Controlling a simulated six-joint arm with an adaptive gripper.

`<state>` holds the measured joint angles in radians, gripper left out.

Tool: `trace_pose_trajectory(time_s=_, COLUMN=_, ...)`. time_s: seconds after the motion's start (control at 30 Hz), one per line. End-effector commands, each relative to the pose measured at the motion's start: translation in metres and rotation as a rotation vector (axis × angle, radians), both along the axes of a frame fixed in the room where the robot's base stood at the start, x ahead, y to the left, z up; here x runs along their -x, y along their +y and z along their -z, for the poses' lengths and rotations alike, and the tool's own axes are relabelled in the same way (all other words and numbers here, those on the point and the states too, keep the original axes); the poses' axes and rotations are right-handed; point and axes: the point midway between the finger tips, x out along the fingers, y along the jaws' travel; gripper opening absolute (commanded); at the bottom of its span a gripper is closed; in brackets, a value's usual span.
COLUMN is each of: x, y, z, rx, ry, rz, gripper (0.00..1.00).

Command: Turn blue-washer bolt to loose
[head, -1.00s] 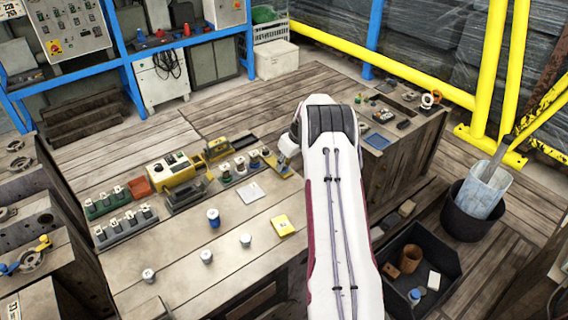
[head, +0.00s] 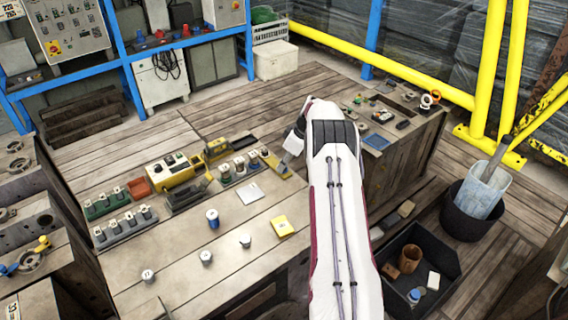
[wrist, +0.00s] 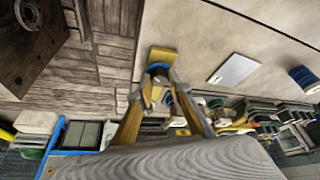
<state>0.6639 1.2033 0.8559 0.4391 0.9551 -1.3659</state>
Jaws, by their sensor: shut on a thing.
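My gripper (wrist: 160,95) points at a small yellow block (wrist: 161,54) in the wrist view, its fingers closed around a bolt standing at that block. A blue ring (wrist: 158,67), which looks like the washer, shows just beyond the fingertips. The bolt itself is mostly hidden between the fingers, so its turn angle cannot be read. In the head view the yellow block (head: 273,163) lies at the bench's far right, with my gripper (head: 286,165) at its right end; the bolt is too small to make out there.
Left of the block stand a rack of capped parts (head: 236,171), a yellow device (head: 176,170) and a grey rack (head: 127,226). A grey plate (head: 249,193), a blue-sided cylinder (head: 213,218) and a yellow pad (head: 283,226) lie nearer.

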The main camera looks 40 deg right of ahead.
Motion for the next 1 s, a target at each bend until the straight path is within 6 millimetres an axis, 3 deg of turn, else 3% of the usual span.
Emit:
trace_pose_trajectory(time_s=0.23, x=0.002, y=0.0, z=0.003, rx=-0.001, ry=0.006, rz=0.001, gripper=0.0)
trace_pose_trajectory(time_s=0.27, x=0.002, y=0.0, z=0.003, rx=-0.001, ry=0.006, rz=0.001, gripper=0.24)
trace_pose_trajectory(time_s=0.3, x=0.002, y=0.0, z=0.003, rx=-0.001, ry=0.005, rz=0.001, gripper=0.34)
trace_pose_trajectory(time_s=0.33, x=0.002, y=0.0, z=0.003, rx=-0.001, ry=0.005, rz=0.001, gripper=0.36)
trace_pose_trajectory(time_s=0.77, x=0.001, y=0.0, z=0.0, rx=0.0, ry=0.002, rz=0.002, gripper=0.36)
trace_pose_trajectory(time_s=1.0, x=0.005, y=-0.003, z=-0.012, rx=0.002, ry=0.0, rz=0.003, gripper=0.36)
